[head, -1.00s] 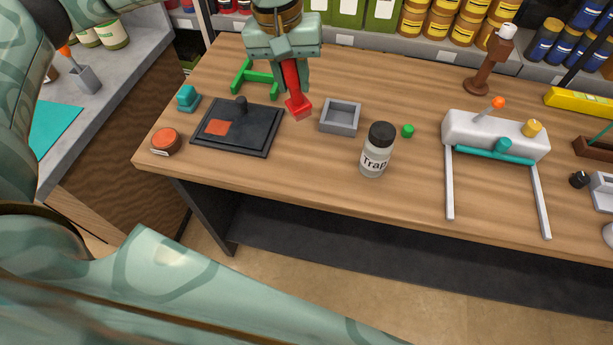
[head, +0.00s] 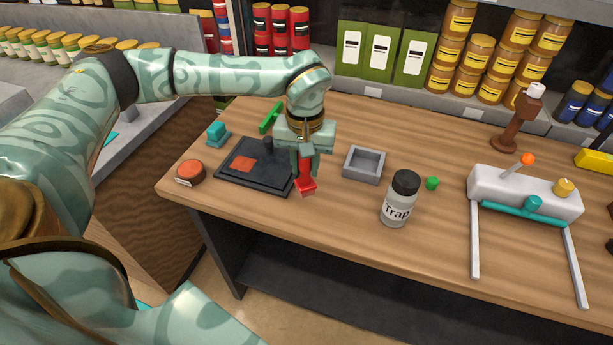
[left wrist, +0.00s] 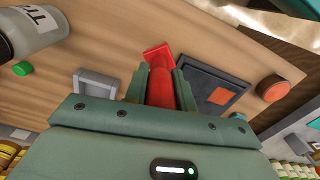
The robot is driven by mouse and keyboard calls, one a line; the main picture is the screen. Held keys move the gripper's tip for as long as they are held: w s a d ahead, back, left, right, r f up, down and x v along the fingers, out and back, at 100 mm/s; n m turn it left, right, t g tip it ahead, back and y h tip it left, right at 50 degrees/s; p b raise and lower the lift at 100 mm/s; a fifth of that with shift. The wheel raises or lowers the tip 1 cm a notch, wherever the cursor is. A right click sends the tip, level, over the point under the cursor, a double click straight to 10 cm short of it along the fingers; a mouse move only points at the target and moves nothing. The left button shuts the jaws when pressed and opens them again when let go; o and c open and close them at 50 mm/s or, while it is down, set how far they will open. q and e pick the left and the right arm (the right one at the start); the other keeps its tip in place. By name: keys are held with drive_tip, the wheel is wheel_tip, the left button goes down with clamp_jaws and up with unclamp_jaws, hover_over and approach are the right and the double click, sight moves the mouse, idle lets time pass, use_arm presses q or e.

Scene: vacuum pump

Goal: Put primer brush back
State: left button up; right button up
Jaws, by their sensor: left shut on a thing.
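My left gripper (head: 306,163) is shut on a red brush (head: 307,187), which hangs down between the fingers with its wide red end lowest. The brush also shows in the left wrist view (left wrist: 160,85), between the two fingers. It is over the table beside the right edge of a black plate (head: 262,181) with an orange square. I cannot tell whether its lower end touches the table. A green stand (head: 270,117) is behind the plate, partly hidden by the gripper. My right gripper is not in view.
A grey open tray (head: 363,178) is just right of the brush. A jar marked Trap (head: 397,205) and a green cap (head: 432,183) stand farther right. An orange disc (head: 190,172) and teal block (head: 217,138) are left. The wooden table (head: 340,225) is clear in front.

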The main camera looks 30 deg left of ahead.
sight(306, 174)
use_arm(q)
drive_tip(key=shift+w+a+f, duration=0.25)
drive_tip(key=shift+w+f, duration=0.15)
drive_tip(key=shift+f, duration=0.2)
drive_tip(key=f, duration=0.2)
drive_tip(key=f+b, duration=0.1)
drive_tip(key=f, duration=0.1)
drive_tip(key=shift+w+a, duration=0.15)
drive_tip(key=shift+w, duration=0.15)
drive_tip(key=shift+r, duration=0.15)
drive_tip(key=o, duration=1)
wheel_tip(306, 174, up, 11)
drive_tip(key=shift+p, duration=1.15)
drive_tip(key=shift+r, duration=0.55)
